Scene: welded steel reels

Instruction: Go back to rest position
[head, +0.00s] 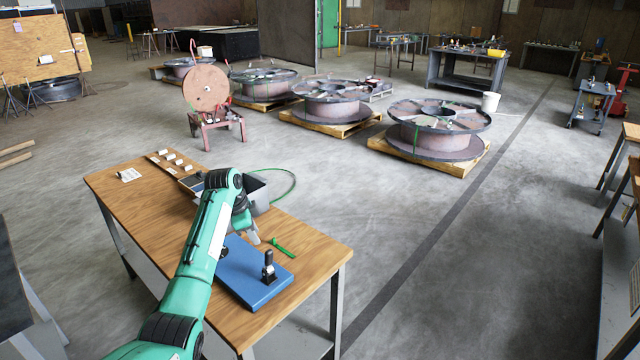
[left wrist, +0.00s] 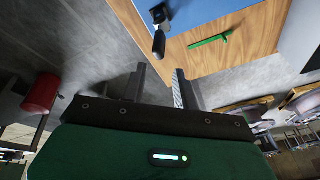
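My left arm reaches over the wooden workbench (head: 310,246) in the head view. Its gripper (head: 252,236) hangs above the bench near the blue board (head: 248,284). In the left wrist view the two fingers of the left gripper (left wrist: 159,70) are apart with nothing between them. A black upright clamp (head: 268,267) stands on the blue board; it also shows in the left wrist view (left wrist: 158,38). My right gripper is not in view.
A grey bin (head: 258,196) stands on the bench behind my arm, with a row of small white blocks (head: 172,160) farther left. Large steel reels (head: 438,128) lie on pallets beyond. The floor (head: 420,235) right of the bench is clear.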

